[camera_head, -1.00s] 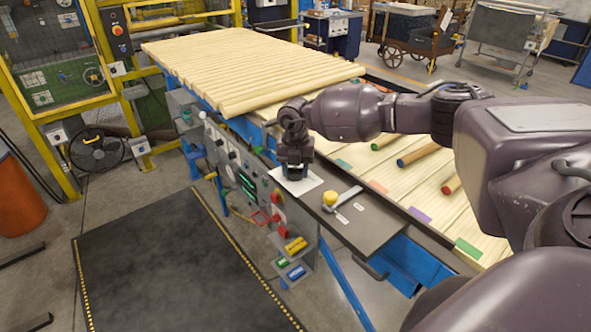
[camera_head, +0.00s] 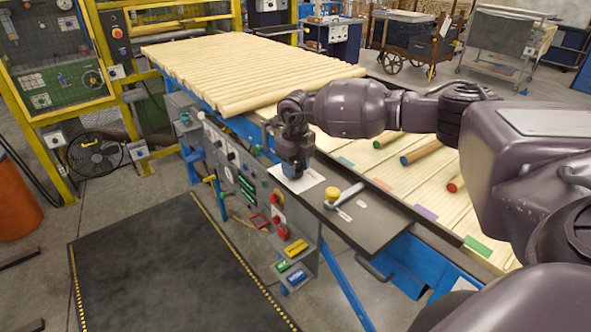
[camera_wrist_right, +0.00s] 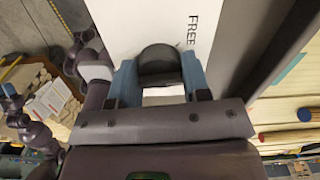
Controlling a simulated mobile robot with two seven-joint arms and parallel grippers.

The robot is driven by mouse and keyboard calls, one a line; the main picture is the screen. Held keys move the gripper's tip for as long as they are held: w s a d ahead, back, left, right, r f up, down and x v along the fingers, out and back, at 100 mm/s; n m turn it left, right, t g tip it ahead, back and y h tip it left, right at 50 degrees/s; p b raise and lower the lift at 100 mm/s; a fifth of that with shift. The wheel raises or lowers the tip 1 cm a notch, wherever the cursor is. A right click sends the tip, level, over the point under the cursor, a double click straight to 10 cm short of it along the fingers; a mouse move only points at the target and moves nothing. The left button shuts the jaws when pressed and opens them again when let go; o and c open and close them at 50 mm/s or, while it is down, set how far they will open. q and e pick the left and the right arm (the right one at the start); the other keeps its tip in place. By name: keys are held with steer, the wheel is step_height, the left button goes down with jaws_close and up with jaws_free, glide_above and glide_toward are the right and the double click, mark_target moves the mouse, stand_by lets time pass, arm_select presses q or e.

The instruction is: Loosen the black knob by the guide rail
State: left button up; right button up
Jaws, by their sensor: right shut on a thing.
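My right gripper (camera_head: 294,170) points down over a white card (camera_head: 313,187) on the dark side plate of the line. In the right wrist view its two blue fingers (camera_wrist_right: 159,68) stand on either side of a rounded black knob (camera_wrist_right: 160,58) and are shut on it. The white card (camera_wrist_right: 135,22) under the knob carries the printed word "FREE". A dark rail (camera_wrist_right: 270,45) runs along the card's right side in that view. In the head view the gripper hides the knob.
A yellow-knobbed lever (camera_head: 336,195) lies on the plate just right of the card. A control panel (camera_head: 250,180) with red buttons hangs below. Pale round rods (camera_head: 250,75) fill the table behind. A black floor mat (camera_head: 165,265) lies clear in front.

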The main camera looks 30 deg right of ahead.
steer(key=n+b, duration=0.1)
steer(key=n, duration=0.2)
steer(key=shift+n, duration=0.3)
steer(key=n+b, duration=0.1)
steer(key=n, duration=0.1)
steer(key=shift+n, duration=0.4)
arm_select(q)
steer(key=f, duration=0.2)
steer(key=s+f, duration=0.1)
steer(key=f, duration=0.1)
steer(key=shift+a, duration=0.1)
arm_select(e)
steer(key=shift+n, duration=0.5)
arm_select(q)
steer(key=shift+b, duration=0.3)
steer(key=shift+w+r, duration=0.2)
steer(key=shift+w, duration=0.05)
arm_select(e)
steer(key=shift+r, duration=0.1)
steer(key=o, duration=0.9)
arm_select(q)
steer(key=shift+s, duration=0.1)
